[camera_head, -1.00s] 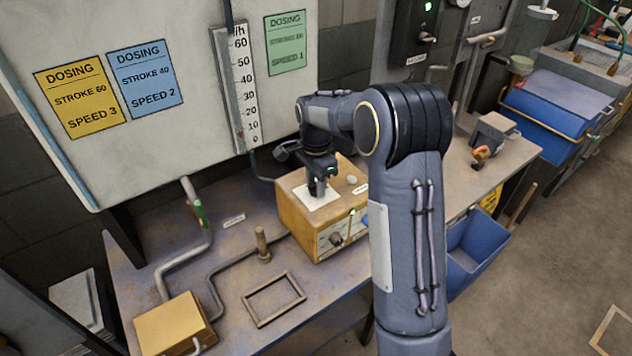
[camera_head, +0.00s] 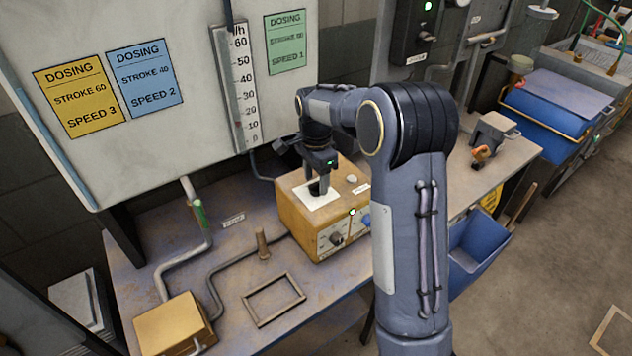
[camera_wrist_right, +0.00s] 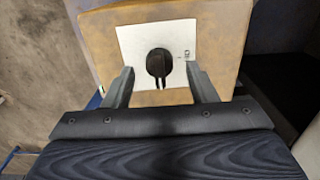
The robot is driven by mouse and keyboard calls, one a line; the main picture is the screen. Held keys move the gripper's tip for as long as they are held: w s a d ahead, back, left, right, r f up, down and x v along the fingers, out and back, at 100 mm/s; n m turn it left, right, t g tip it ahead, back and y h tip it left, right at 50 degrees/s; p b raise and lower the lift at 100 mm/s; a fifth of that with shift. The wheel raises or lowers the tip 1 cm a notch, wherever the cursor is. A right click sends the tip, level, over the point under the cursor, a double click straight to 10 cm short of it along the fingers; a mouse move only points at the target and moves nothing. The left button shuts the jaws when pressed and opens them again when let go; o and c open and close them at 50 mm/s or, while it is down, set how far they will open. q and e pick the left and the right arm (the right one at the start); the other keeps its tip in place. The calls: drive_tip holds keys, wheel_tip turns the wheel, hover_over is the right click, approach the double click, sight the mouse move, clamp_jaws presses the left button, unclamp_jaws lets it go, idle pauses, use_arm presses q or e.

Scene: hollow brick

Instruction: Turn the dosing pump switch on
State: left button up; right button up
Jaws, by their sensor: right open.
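The dosing pump is a yellow-brown box (camera_head: 297,217) on the workbench, with a white plate (camera_head: 304,200) on its top and small knobs on its front face (camera_head: 345,238). In the right wrist view a round black knob or switch (camera_wrist_right: 159,63) sits in the middle of the white plate (camera_wrist_right: 130,45). My right gripper (camera_head: 318,188) points down over this plate. In the wrist view its two fingers (camera_wrist_right: 160,85) are spread, one on each side of the black part, with gaps to it. It holds nothing. My left gripper is not in view.
A board with yellow (camera_head: 80,97), blue (camera_head: 145,78) and green (camera_head: 286,42) dosing cards and a scale (camera_head: 243,90) stands behind the bench. A blue bin (camera_head: 478,250) hangs at right.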

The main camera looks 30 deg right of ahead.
sight(316, 183)
wheel_tip(316, 183, up, 6)
drive_tip(key=shift+r, duration=0.15)
drive_tip(key=shift+s, duration=0.1)
idle(0.5)
drive_tip(key=s+a+r+n+t+y, duration=0.25)
drive_tip(key=s+n, duration=0.25)
drive_tip(key=s, duration=0.5)
drive_tip(key=s+a+f+n+t, duration=0.1)
drive_tip(key=s+a+n, duration=0.2)
drive_tip(key=s, duration=0.3)
drive_tip(key=s+a+f+n+t+y, duration=0.1)
drive_tip(key=s+a+n, duration=0.2)
drive_tip(key=s, duration=0.3)
drive_tip(key=s+a+n+t, duration=0.1)
drive_tip(key=s+a+n, duration=0.2)
drive_tip(key=s, duration=0.3)
drive_tip(key=shift+s+f+n, duration=0.4)
drive_tip(key=shift+n, duration=0.3)
